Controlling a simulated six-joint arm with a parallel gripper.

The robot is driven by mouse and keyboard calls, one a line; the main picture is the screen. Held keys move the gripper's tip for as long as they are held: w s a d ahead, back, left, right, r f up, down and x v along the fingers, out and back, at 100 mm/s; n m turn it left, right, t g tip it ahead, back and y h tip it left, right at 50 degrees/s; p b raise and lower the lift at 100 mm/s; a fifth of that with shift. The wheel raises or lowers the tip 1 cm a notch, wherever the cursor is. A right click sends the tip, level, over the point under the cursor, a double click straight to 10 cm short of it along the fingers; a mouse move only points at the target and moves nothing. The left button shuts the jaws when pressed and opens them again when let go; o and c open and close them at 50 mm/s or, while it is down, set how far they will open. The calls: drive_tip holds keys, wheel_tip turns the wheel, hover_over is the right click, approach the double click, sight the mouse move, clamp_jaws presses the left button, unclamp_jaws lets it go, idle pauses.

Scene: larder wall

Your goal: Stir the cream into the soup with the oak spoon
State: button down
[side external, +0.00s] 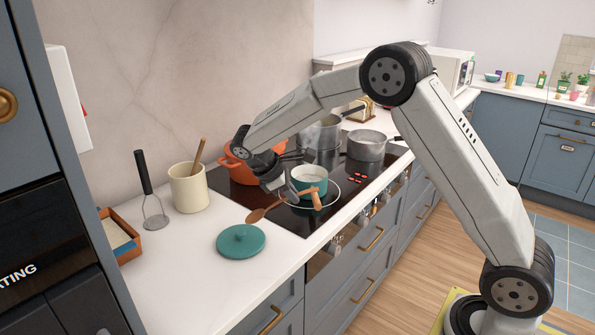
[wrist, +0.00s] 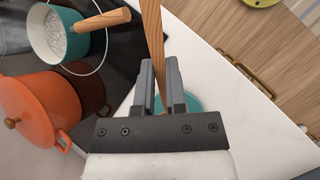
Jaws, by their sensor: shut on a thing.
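My gripper (side external: 280,189) is shut on the wooden spoon, low over the front of the hob. In the wrist view the spoon's handle (wrist: 152,35) stands between the two fingers (wrist: 160,85). In the side view the spoon's bowl (side external: 257,215) shows to the left of my gripper, near the hob's edge. A teal saucepan (side external: 311,175) with a wooden handle sits on the hob just right of my gripper. In the wrist view the teal saucepan (wrist: 52,38) holds pale, speckled contents; I cannot tell cream from soup there.
An orange lidded pot (side external: 250,155) is behind my gripper. Steel pots (side external: 366,146) stand at the back right of the hob.

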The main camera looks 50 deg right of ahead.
drive_tip(key=w+d+r+n+t+h, duration=0.1)
drive_tip(key=w+d+r+n+h, duration=0.1)
drive_tip(key=d, duration=0.5)
drive_tip(key=w+d+r+n+t+h, duration=0.1)
drive_tip(key=w+d+r+n+h, duration=0.1)
drive_tip(key=d+r+h, duration=0.3)
drive_tip(key=w+d+r+n+t+h, duration=0.2)
drive_tip(key=w+d+r+h, duration=0.2)
drive_tip(key=d, duration=0.6)
drive_tip(key=shift+d+h, duration=0.15)
drive_tip(key=shift+h, duration=0.55)
drive_tip(key=shift+f, duration=0.25)
drive_tip(key=shift+w+f, duration=0.1)
drive_tip(key=shift+f, duration=5.5)
drive_tip(key=shift+w, duration=0.3)
